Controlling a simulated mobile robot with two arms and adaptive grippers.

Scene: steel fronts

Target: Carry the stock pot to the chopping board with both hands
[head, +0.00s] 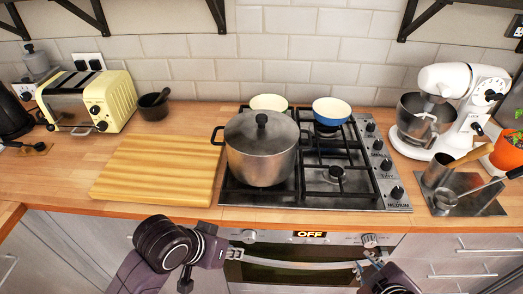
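The stock pot (262,160) is a steel pot with a lid, a dark knob and two dark side handles. It stands upright on the front left of the gas hob. The wooden chopping board (150,182) lies bare on the counter, just left of the hob. My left gripper (236,253) is low in front of the oven, below and apart from the pot. My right gripper (369,262) is also low in front of the oven, right of the pot. Neither touches the pot. Their finger gaps are too small to make out.
A toaster (88,100) and a dark mortar (153,107) stand behind the board. A stand mixer (445,110) is at right. The oven handle (300,265) crosses below the counter edge.

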